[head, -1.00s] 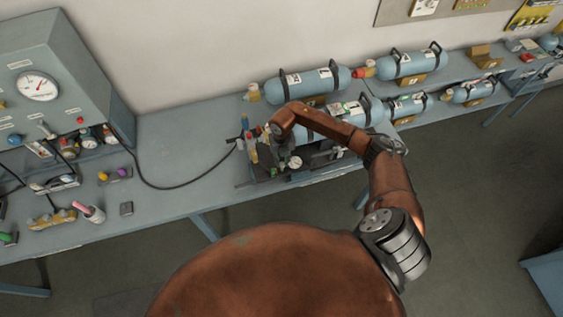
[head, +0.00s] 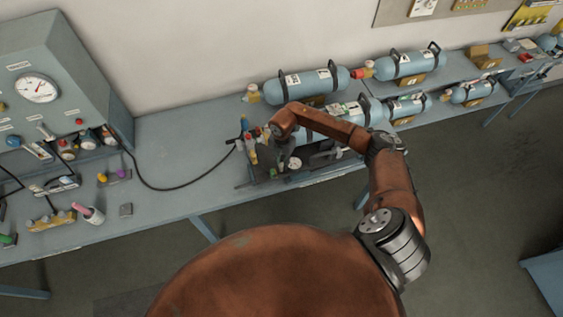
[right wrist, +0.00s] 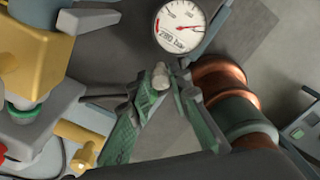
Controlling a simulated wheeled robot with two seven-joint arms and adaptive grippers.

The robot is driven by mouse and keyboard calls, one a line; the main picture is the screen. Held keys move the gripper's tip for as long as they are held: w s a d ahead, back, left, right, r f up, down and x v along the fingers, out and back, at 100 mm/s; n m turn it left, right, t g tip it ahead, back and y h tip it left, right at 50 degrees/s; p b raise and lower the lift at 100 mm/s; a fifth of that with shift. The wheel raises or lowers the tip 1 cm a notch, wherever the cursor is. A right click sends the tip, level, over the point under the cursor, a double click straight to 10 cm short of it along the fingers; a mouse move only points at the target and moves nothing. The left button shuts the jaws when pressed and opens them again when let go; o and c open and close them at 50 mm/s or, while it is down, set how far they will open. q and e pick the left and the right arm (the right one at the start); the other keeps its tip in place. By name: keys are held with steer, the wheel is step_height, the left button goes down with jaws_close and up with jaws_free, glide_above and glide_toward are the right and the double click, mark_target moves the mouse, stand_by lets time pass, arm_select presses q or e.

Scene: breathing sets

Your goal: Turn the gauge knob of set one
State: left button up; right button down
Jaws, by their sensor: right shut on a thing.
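In the right wrist view, the fingers of my right gripper (right wrist: 160,90) converge on a small pale grey knob (right wrist: 160,74) just below a round white pressure gauge (right wrist: 182,27) with a red needle. The gripper is shut on this knob. In the head view, my right arm reaches over a blue cylinder (head: 345,117) lying in a dark cradle at the bench's front edge. The right gripper (head: 282,158) points down beside the small gauge (head: 295,163); the arm hides part of the set, and the knob cannot be made out there. My left gripper is not in view.
Yellow fittings (right wrist: 40,60) stand close at left in the right wrist view. A black hose (head: 165,187) runs across the bench to a grey gauge panel (head: 70,75). More blue cylinders (head: 405,64) lie behind and to the right.

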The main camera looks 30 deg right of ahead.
mark_target(282, 164)
stand_by(0.4)
steer(key=c, duration=1.8)
jaws_free()
steer(key=shift+o, duration=0.2)
steer(key=shift+r, duration=0.2)
step_height(282, 164, up, 12)
steer(key=shift+f, duration=0.2)
